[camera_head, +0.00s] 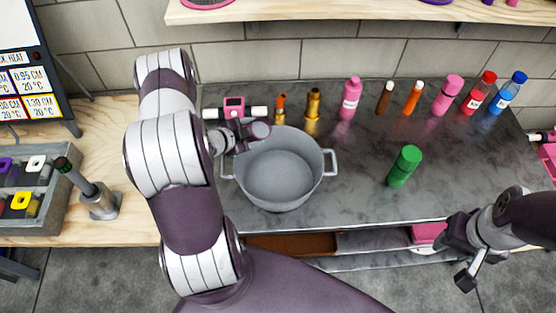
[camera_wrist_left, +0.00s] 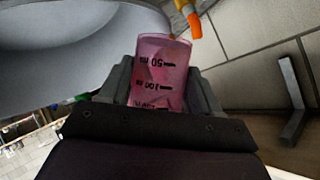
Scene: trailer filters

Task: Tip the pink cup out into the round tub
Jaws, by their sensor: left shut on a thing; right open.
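The round tub (camera_head: 278,172) is a grey pot with two side handles on the dark worktop. My left gripper (camera_head: 243,134) is at the tub's back left rim, shut on the pink cup (camera_head: 260,131). The cup also shows in the left wrist view (camera_wrist_left: 160,68), see-through pink with dark volume marks, between the two fingers. It appears tilted beside or over the rim; its exact angle and contents I cannot make out. The tub's grey wall (camera_wrist_left: 75,50) is left of the cup there. My right gripper (camera_head: 466,262) is open and empty at the worktop's front right.
A green bottle (camera_head: 404,167) stands right of the tub. Behind are a pink device (camera_head: 234,106), small brown-gold bottles (camera_head: 313,103), a pink bottle (camera_head: 350,98) and several coloured bottles to the right. A grey crate (camera_head: 45,205) is at left. The worktop's front right is clear.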

